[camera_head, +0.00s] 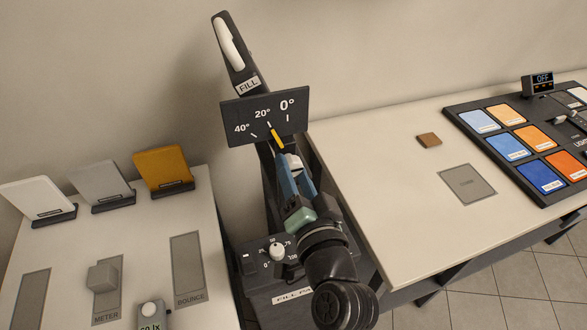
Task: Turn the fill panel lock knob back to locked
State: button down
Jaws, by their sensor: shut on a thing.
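The fill panel head (232,48) stands tilted on a dark stand against the wall, with a white part on its face and a FILL label. Below it a dark angle plate (240,107) reads 40°, 20° and 0°, and its yellow pointer (276,135) is at about 20°. A pale knob (294,159), apparently the lock knob, sits just under the plate. My gripper (293,171), with blue fingers, reaches up from below and is shut on this knob. The fingers hide much of it, so I cannot tell its turn angle.
A dark box (245,285) with a white dial knob (277,251) stands below my gripper, partly hidden by my arm. The left table holds white, grey and amber panels (162,168) and a grey block (102,278). The right table has a brown block (429,140) and a light console (500,112).

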jog(key=shift+f, duration=0.1)
jog(key=shift+c, duration=2)
grip_release()
jog(key=shift+s, duration=0.1)
jog(key=b+v, duration=0.4)
jog(key=v, duration=0.9)
